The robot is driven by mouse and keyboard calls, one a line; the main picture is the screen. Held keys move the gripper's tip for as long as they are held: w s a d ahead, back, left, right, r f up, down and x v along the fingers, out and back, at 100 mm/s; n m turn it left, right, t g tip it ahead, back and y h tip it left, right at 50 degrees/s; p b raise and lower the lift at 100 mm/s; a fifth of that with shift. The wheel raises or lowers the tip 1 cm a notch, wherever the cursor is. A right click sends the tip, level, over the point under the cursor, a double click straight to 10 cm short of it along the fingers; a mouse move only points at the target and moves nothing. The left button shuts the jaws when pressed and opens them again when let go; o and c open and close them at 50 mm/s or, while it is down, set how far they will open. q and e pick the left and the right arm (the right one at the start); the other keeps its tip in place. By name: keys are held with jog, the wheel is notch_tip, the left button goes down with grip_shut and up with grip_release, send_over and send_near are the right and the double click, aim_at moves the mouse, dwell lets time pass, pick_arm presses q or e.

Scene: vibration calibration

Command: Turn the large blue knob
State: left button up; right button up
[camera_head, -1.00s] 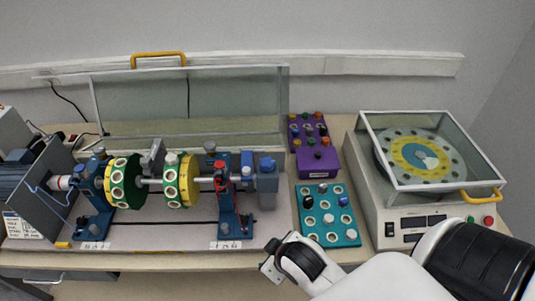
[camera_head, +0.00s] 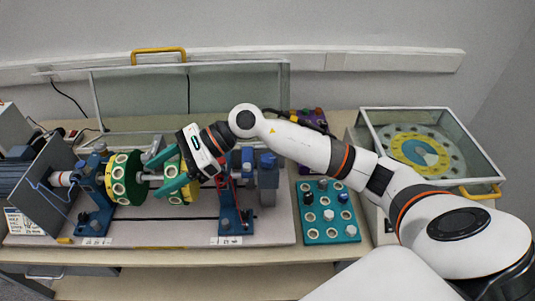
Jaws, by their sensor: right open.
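A blue, knob-like part (camera_head: 268,160) tops the grey-blue block at the right end of the shaft rig. I cannot tell for sure that it is the large blue knob. My right gripper (camera_head: 164,172) has teal fingers, spread open with nothing clearly held. It is over the rig, left of that part, by the right yellow-and-green disc (camera_head: 178,196), which it partly hides. I cannot tell whether the fingers touch the disc or shaft. My left gripper is not in view.
A left green-and-yellow disc (camera_head: 124,178) shares the shaft. A purple box is mostly behind my right arm. A raised clear cover (camera_head: 240,90) stands behind the rig; a balancing machine is at right.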

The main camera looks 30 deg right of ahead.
jog(key=w+d+f+n+g+h, duration=0.1)
jog(key=w+d+f+n+h, duration=0.1)
jog(key=d+h, duration=0.3)
jog(key=w+d+f+n+h, duration=0.1)
jog(key=d+f+h, duration=0.1)
jog(key=d, duration=0.4)
jog(key=g+h, duration=0.1)
jog(key=h, duration=0.6)
send_near(268, 158)
jog(key=shift+n, duration=0.4)
notch_tip(268, 158, down, 8)
jog(key=p, duration=0.5)
jog(key=shift+d+r, duration=0.1)
jog(key=shift+f, duration=0.45)
jog(key=shift+c, duration=0.3)
jog(key=c, duration=0.9)
